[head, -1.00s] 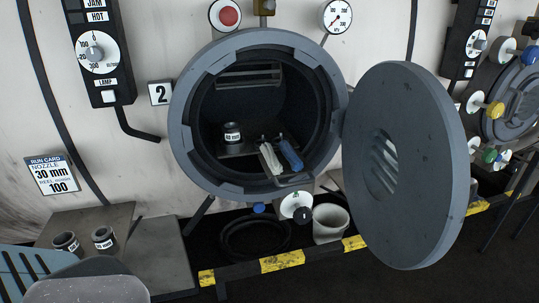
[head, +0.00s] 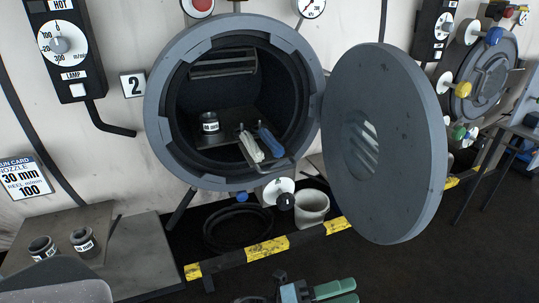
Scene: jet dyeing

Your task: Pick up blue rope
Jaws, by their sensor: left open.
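The blue rope (head: 269,142) lies as a small bundle inside the open round vessel (head: 157,122), at the front edge of its inner shelf. A white rope (head: 250,146) lies close beside it on the left. My left gripper (head: 352,291) shows at the bottom edge, right of centre, with two green fingers pointing right. It is open, and nothing shows between the fingers. It is well below and in front of the vessel, apart from the rope. Part of it is cut off by the frame. My right gripper is not in view.
The thick round door (head: 410,145) stands swung open to the right of the vessel. A dark nozzle (head: 210,122) stands inside on the left. A yellow-black bar (head: 267,248) runs low in front. Two more nozzles (head: 84,242) stand on the lower-left bench.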

